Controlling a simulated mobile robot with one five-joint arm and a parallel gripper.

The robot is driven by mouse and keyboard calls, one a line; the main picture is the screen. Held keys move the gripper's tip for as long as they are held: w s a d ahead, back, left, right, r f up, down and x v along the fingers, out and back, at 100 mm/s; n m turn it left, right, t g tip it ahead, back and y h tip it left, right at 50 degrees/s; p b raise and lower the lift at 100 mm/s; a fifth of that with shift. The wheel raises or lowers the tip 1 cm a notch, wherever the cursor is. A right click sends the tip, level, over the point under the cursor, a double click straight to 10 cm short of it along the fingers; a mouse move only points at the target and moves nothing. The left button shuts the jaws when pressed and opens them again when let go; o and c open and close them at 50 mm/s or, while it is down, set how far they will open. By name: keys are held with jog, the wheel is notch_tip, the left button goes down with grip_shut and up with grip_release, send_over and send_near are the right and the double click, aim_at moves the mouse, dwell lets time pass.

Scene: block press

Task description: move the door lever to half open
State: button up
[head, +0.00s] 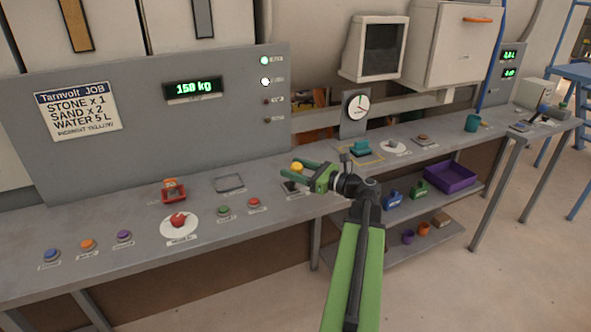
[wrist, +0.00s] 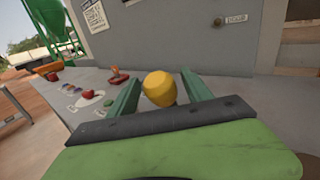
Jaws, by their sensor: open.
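A round yellow knob (head: 296,166), which looks like the top of the door lever, stands above a small dark base (head: 291,187) on the grey bench. In the wrist view the yellow knob (wrist: 160,88) sits between the two green fingers of my gripper (wrist: 161,80). The fingers are apart, with visible gaps on both sides of the knob. In the head view my gripper (head: 288,169) reaches in from the right, its fingers on either side of the knob. The lever's shaft and its angle are mostly hidden.
Red (head: 254,203) and green (head: 223,211) buttons lie left of the lever on the bench (head: 120,275). A red mushroom button (head: 178,221) is farther left. A grey panel with a lit display (head: 193,87) rises behind. A teal block (head: 361,147) and dial (head: 357,105) stand to the right.

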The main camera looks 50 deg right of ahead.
grip_shut()
dwell(0.3)
